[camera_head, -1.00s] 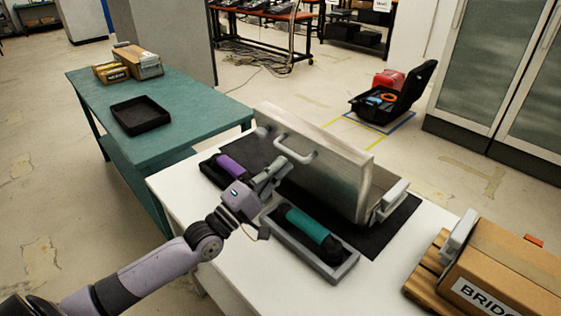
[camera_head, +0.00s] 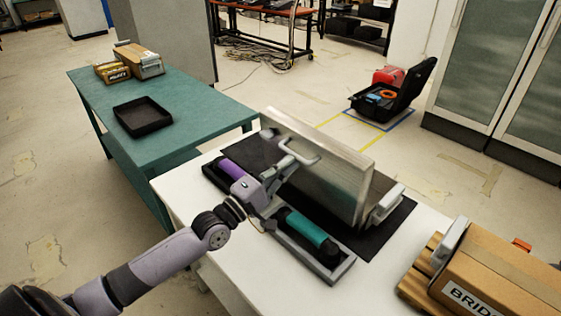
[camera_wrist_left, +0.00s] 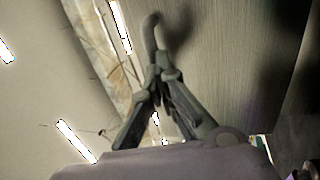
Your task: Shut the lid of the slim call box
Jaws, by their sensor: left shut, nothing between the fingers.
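The slim call box shows as a metal case on a black mat (camera_head: 392,230), with its broad brushed-metal lid (camera_head: 340,170) standing raised and slightly tilted. A pale bar handle (camera_head: 305,153) sits on the lid's near face. My left gripper (camera_head: 287,163) is shut and empty, with its tips close to the handle on the near side of the lid. In the left wrist view the shut fingers (camera_wrist_left: 158,72) meet just below the curved handle end (camera_wrist_left: 152,30), before the lid's face (camera_wrist_left: 225,60). I cannot tell whether they touch. The box's inside is mostly hidden behind the lid.
A tray with a teal cylinder (camera_head: 305,228) and one with a purple cylinder (camera_head: 232,169) lie in front of the lid on the white table (camera_head: 230,262). A cardboard box (camera_head: 510,265) stands at right. A green table (camera_head: 190,108) with a black tray (camera_head: 142,126) stands behind left.

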